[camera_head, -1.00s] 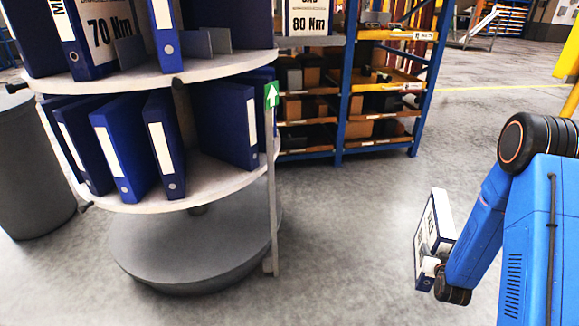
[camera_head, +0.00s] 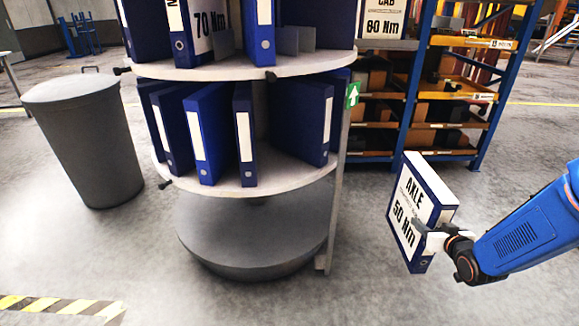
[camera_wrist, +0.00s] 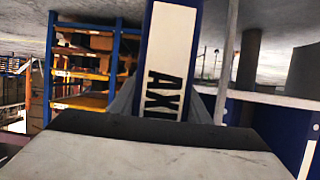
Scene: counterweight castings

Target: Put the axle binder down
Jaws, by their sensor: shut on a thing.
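The axle binder (camera_head: 422,203) is blue with a white label reading "AXLE" and "50 Nm". My gripper (camera_head: 436,238) is shut on its lower right part and holds it in the air, tilted, right of the round shelf stand. In the wrist view the binder's white label (camera_wrist: 168,62) with part of "AXLE" stands upright between the fingers of my gripper (camera_wrist: 165,108). The round stand's lower shelf (camera_head: 262,187) carries several blue binders; its upper shelf (camera_head: 230,68) carries more, one marked "70 Nm".
A grey lidded bin (camera_head: 88,140) stands left of the stand. A blue and yellow rack (camera_head: 408,110) with boxes stands behind. A green arrow sign (camera_head: 352,95) is on the stand's post. A striped floor marking (camera_head: 60,309) lies at front left. The floor around the binder is clear.

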